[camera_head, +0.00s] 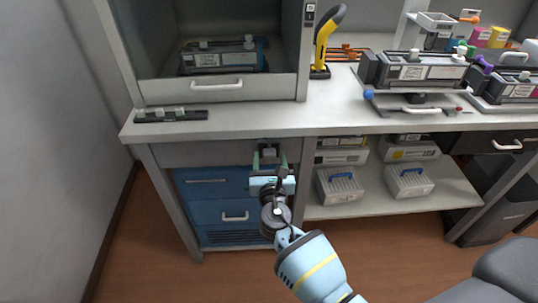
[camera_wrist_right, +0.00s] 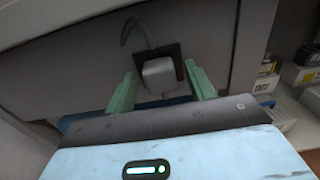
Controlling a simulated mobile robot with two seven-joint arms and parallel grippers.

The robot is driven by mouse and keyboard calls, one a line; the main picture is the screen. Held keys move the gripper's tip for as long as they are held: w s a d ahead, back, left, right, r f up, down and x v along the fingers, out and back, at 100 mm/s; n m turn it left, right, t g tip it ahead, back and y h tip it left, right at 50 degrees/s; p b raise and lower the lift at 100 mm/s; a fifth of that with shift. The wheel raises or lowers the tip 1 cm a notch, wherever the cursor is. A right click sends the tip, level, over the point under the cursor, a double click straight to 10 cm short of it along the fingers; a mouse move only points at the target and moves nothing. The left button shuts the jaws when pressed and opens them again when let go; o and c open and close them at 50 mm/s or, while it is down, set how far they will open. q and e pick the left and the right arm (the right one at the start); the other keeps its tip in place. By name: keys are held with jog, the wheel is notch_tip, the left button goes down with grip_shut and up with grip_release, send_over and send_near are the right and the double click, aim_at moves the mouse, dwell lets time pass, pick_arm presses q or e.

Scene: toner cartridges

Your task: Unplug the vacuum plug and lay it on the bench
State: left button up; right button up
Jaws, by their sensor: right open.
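The vacuum plug (camera_wrist_right: 158,76) is a grey block in a dark square socket (camera_wrist_right: 174,50) on the grey panel under the bench top. A dark cord (camera_wrist_right: 127,32) curves up and left from it. The plug also shows small in the head view (camera_head: 269,152). My right gripper (camera_wrist_right: 160,69) is open, with one green finger on each side of the plug and a visible gap to it on both sides. In the head view my right gripper (camera_head: 269,161) reaches up to the panel from below. The bench (camera_head: 262,118) is above it. My left gripper is not in view.
A dark bar (camera_head: 171,115) lies near the bench's left front edge. The bench top's front middle is clear. A yellow-handled tool (camera_head: 326,40) and toner cartridges (camera_head: 415,70) stand farther back and right. Blue drawers (camera_head: 215,192) and a low shelf (camera_head: 390,198) are below.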

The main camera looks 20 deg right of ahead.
dwell(0.5)
grip_shut()
dwell(0.3)
jog(key=shift+s, duration=0.1)
jog(key=shift+p+v, duration=1.15)
jog(key=shift+v, duration=1.75)
